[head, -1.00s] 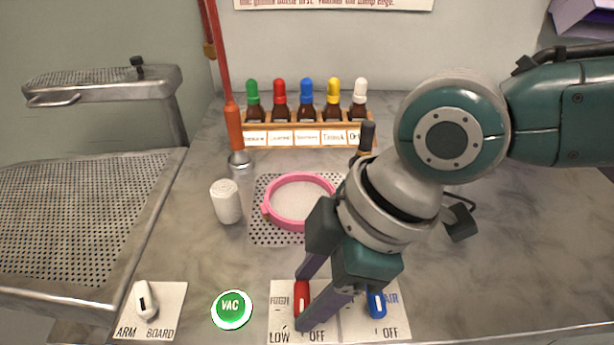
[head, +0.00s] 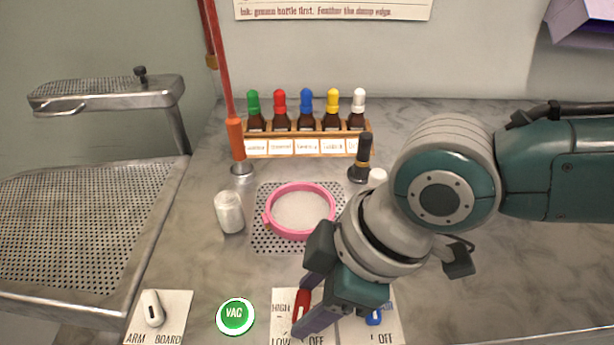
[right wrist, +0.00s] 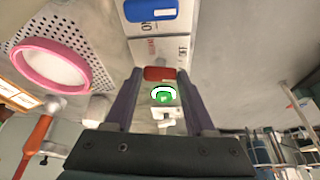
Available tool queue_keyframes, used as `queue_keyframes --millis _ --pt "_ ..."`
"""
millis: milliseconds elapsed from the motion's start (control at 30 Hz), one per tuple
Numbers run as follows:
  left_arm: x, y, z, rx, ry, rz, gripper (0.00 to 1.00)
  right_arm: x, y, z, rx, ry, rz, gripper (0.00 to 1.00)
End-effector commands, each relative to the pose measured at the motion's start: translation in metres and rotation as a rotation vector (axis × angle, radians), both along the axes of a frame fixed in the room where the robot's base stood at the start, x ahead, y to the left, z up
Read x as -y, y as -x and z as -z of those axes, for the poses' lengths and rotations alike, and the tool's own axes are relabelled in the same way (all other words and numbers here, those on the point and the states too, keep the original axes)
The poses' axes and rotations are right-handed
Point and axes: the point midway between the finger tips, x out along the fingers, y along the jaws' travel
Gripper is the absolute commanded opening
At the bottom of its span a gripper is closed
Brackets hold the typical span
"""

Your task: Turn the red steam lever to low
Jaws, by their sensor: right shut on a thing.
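The red steam lever (head: 301,301) stands on a white plate (head: 281,318) at the front edge of the counter, marked HIGH, LOW and OFF. Its top leans slightly right in the head view, and it is partly hidden by my gripper. My right gripper (head: 300,309) is shut on it, one finger on each side. In the right wrist view the red lever (right wrist: 158,73) sits between the two fingertips (right wrist: 160,74). Which mark the lever points at is hard to tell. My left gripper is not in view.
A blue lever (head: 374,317) is close right of my gripper. A green VAC button (head: 235,315) and a white ARM/BOARD switch (head: 153,308) are to the left. Behind are a pink hoop (head: 268,222), a white roll (head: 229,212) and a rack (head: 258,149) of dropper bottles.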

Motion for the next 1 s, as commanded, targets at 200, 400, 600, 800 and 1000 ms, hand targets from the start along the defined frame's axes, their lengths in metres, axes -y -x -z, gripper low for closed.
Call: queue_keyframes --millis 200,400,600,800,1000 --pt "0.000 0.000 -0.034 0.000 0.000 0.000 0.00 -0.001 0.004 -0.006 -0.005 -0.001 0.182 0.00" --pt "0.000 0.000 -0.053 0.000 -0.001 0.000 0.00 -0.002 0.005 -0.005 -0.006 -0.001 0.348 0.00" --pt "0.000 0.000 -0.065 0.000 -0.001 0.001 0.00 -0.003 0.006 -0.004 -0.004 -0.001 0.480 0.00" --pt "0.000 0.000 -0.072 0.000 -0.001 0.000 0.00 -0.003 0.006 -0.002 -0.003 -0.001 0.566 0.00" --pt "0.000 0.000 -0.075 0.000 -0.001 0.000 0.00 -0.004 0.006 -0.001 0.000 -0.002 0.606 0.00"
